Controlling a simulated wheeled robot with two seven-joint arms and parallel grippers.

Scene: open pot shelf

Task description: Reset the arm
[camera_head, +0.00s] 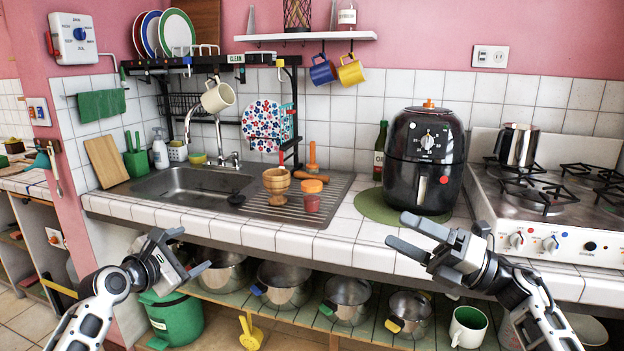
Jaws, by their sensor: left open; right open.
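My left gripper (190,254) is at the lower left, in front of the counter's front edge below the sink. Its fingers are apart and nothing is between them. My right gripper (416,236) is right of centre, in front of the counter edge near the black air fryer. Its fingers point left, are apart and hold nothing. On the open shelf (375,336) under the counter stand several metal pots, among them one with a blue handle (284,285), one with a green handle (347,299) and a smaller one with a yellow handle (409,313).
The tiled counter (340,228) holds a sink (190,184), an air fryer (424,160) on a green mat and a wooden goblet (277,182). A stove (550,205) with a metal pot (516,145) is at right. A green bucket (175,318) stands below left.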

